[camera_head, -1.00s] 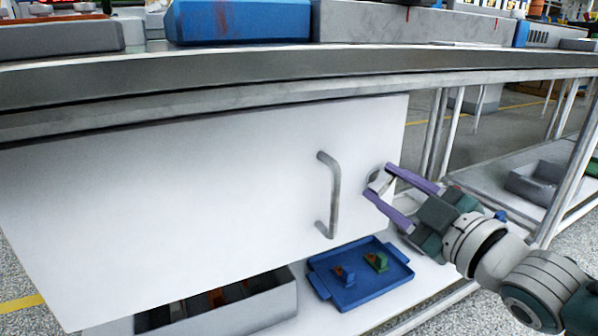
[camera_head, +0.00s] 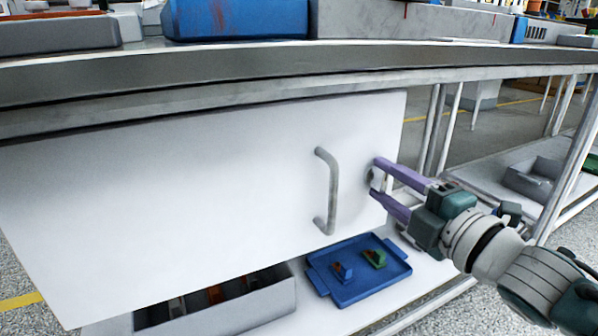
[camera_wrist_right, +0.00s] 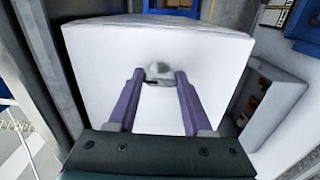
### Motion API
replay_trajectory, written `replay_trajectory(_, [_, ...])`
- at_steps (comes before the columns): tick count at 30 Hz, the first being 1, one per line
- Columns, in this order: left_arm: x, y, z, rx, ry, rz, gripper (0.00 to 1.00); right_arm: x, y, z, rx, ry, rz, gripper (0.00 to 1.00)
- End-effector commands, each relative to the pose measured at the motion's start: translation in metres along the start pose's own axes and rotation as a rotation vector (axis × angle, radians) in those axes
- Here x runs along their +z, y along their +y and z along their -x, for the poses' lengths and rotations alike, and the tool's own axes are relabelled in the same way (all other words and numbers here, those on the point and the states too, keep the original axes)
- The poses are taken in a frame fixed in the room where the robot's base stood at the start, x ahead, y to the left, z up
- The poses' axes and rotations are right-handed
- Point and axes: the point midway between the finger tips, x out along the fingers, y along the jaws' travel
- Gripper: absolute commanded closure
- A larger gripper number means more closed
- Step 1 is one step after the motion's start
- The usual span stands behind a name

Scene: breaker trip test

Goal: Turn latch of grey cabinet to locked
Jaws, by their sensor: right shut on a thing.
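The cabinet door (camera_head: 200,190) is a large pale panel, shut under the bench, with a curved grey bar handle (camera_head: 333,190). The small grey latch (camera_head: 374,178) sits near the door's right edge, partly hidden by my fingers. In the right wrist view the latch (camera_wrist_right: 158,70) shows as a rounded knob between the purple fingertips. My right gripper (camera_head: 376,180) is at the latch, its two fingers on either side, shut on it. The right gripper (camera_wrist_right: 160,78) also shows in the wrist view. My left gripper is not in view.
Below the door, a blue tray (camera_head: 390,278) with small green and blue parts and a grey bin (camera_head: 262,318) stand on the lower shelf (camera_head: 425,282). The bench edge (camera_head: 200,78) runs above. Metal legs (camera_head: 437,130) stand right of the door.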

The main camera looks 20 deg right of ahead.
Motion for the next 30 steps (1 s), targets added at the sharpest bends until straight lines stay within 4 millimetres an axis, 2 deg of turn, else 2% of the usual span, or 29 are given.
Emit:
replay_trajectory(18, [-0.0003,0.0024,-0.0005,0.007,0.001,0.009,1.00,0.0001,-0.0004,0.0001,-0.001,0.000,0.043,1.00])
replay_trajectory(19, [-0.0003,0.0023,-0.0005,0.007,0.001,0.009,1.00,0.0001,-0.0004,0.0001,-0.001,0.000,0.043,0.47])
replay_trajectory(26, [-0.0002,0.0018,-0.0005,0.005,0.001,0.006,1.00,0.0001,-0.0002,0.0001,-0.001,0.000,0.042,0.21])
replay_trajectory(30, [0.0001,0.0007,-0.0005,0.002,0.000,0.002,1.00,0.0001,-0.0001,0.0000,-0.001,0.000,0.041,0.20])
